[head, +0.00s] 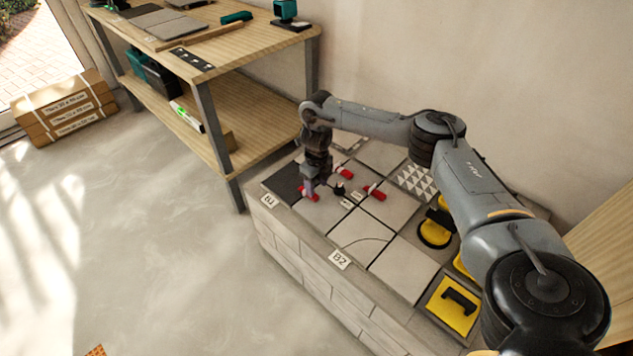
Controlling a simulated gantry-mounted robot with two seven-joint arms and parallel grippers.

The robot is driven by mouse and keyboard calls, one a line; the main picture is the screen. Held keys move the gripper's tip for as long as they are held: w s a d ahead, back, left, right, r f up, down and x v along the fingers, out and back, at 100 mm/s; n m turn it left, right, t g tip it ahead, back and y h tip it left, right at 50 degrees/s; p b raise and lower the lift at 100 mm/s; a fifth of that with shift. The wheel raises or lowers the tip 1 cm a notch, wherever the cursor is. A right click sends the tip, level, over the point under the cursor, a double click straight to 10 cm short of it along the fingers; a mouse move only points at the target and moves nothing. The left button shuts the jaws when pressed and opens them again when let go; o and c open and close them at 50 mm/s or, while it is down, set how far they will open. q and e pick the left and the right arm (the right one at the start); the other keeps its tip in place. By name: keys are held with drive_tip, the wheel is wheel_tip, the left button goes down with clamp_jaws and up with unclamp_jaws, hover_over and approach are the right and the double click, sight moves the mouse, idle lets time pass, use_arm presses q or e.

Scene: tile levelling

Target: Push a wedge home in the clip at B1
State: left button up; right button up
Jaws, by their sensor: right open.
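My right gripper (323,189) is open, pointing down low over the tiles near the B1 label (268,200). A red wedge (308,194) lies close to its left finger; I cannot tell whether they touch. The gripper partly hides this wedge, and I cannot make out the clip at B1 or how deep the wedge sits. Two more red wedges show, one behind the gripper (345,173) and one to its right (376,194). Small pale tags (346,204) lie on the tiles near the gripper. My left gripper is not in view.
The tiles lie on a raised block with a B2 label (340,260) at its front edge. Yellow-and-black tools (434,234) and a yellow box (455,304) stand at the right. A wooden workbench (265,45) stands behind left. The floor at left is mostly clear.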

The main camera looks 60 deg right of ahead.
sight(316, 197)
wheel_tip(316, 197, down, 5)
drive_tip(key=shift+a+f+b, duration=0.1)
drive_tip(key=shift+f+b, duration=0.05)
drive_tip(key=shift+b, duration=1.1)
drive_tip(key=shift+c, duration=0.6)
drive_tip(key=c, duration=0.4)
clamp_jaws()
drive_tip(key=shift+c, duration=1.2)
unclamp_jaws()
clamp_jaws()
